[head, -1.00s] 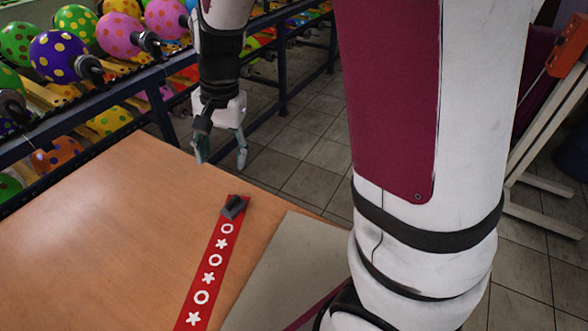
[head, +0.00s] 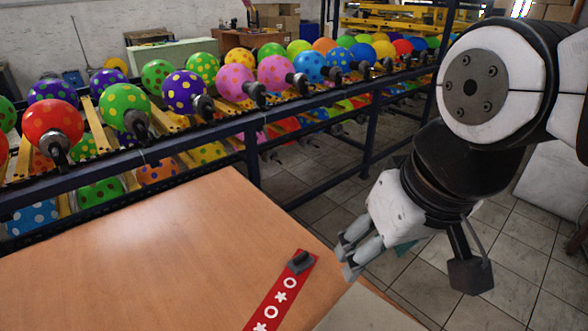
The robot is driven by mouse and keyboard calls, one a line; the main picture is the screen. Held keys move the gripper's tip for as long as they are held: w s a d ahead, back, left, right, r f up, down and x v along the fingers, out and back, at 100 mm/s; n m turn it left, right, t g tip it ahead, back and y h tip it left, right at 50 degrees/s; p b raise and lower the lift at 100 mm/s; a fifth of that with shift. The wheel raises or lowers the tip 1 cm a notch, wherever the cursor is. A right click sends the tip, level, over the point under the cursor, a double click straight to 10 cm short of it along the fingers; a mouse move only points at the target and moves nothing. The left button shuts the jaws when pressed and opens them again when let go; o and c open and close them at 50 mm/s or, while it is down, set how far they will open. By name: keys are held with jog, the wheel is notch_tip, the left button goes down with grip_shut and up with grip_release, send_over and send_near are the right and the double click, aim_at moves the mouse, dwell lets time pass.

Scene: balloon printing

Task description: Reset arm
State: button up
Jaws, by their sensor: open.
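My gripper (head: 348,256) is in the right part of the head view, at the right edge of the wooden table. Its fingers point down and left and look empty. They appear in the picture just right of a dark grey block (head: 301,262). The block sits on the far end of a red strip (head: 270,305) printed with white rings and stars. The strip lies on the table (head: 150,245), and its near end is cut off by the frame. My arm is folded at the upper right.
A dark blue rack (head: 250,160) with rows of coloured, spotted balloons (head: 185,92) runs behind the table. A pale grey sheet (head: 370,312) lies right of the strip. Tiled floor (head: 520,245) shows at the right. Cardboard boxes (head: 277,18) stand at the back.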

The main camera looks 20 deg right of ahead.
jog(key=shift+s, duration=0.35)
jog(key=shift+r+t+p, duration=0.3)
jog(key=shift+r+p, duration=0.65)
jog(key=shift+r, duration=0.2)
